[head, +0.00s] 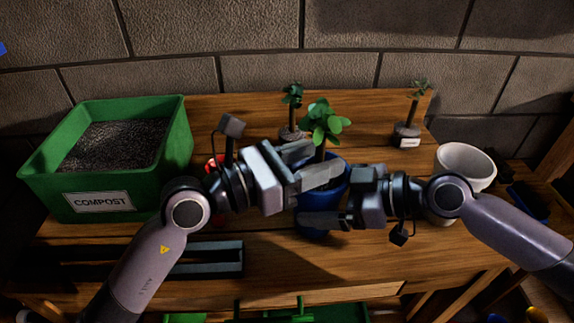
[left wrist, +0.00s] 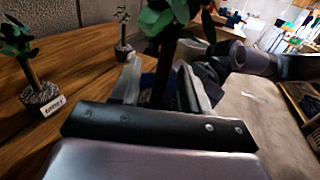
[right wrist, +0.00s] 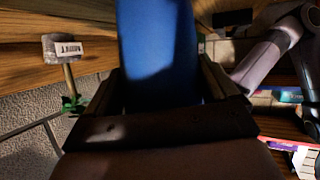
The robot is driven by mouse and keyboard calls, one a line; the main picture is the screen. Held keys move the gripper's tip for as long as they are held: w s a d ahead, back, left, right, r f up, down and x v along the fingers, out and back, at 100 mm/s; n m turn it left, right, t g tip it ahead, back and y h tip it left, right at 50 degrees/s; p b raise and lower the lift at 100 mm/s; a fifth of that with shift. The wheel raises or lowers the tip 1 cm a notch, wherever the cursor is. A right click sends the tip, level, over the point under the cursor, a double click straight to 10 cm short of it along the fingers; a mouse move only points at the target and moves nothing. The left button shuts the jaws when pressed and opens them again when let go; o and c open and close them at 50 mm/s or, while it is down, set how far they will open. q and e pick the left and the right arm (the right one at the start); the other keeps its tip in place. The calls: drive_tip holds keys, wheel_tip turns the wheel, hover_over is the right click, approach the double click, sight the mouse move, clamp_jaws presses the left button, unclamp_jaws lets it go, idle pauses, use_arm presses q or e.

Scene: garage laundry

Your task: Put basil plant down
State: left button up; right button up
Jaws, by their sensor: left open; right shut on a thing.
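A leafy green plant (head: 325,122), which I take as the basil, stands upright above a blue pot (head: 338,190). My left gripper (head: 312,163) is open, with its fingers on either side of the stem just above the pot. In the left wrist view the stem (left wrist: 162,80) shows between the fingers, with no clear contact. My right gripper (head: 326,202) is shut on the blue pot from the right; the pot (right wrist: 158,50) fills the gap between its fingers in the right wrist view. The pot's base is partly hidden, and I cannot tell if it touches the wooden bench (head: 375,255).
A green compost bin (head: 60,180) stands at the left. Two seedlings with root balls, one at the back middle (head: 292,110) and a labelled one (head: 407,130) at back right, stand behind. A white pot (head: 465,165) is right. A red object (head: 213,162) is partly hidden behind my left arm.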

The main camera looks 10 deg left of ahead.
use_arm(q)
drive_tip(key=v, duration=1.1)
drive_tip(key=shift+s+a, duration=0.2)
drive_tip(key=shift+a, duration=0.1)
use_arm(e)
drive_tip(key=shift+f, duration=0.1)
use_arm(q)
drive_tip(key=shift+f, duration=0.1)
use_arm(e)
drive_tip(key=o, duration=0.9)
drive_tip(key=shift+c, duration=0.2)
drive_tip(key=shift+d, duration=0.1)
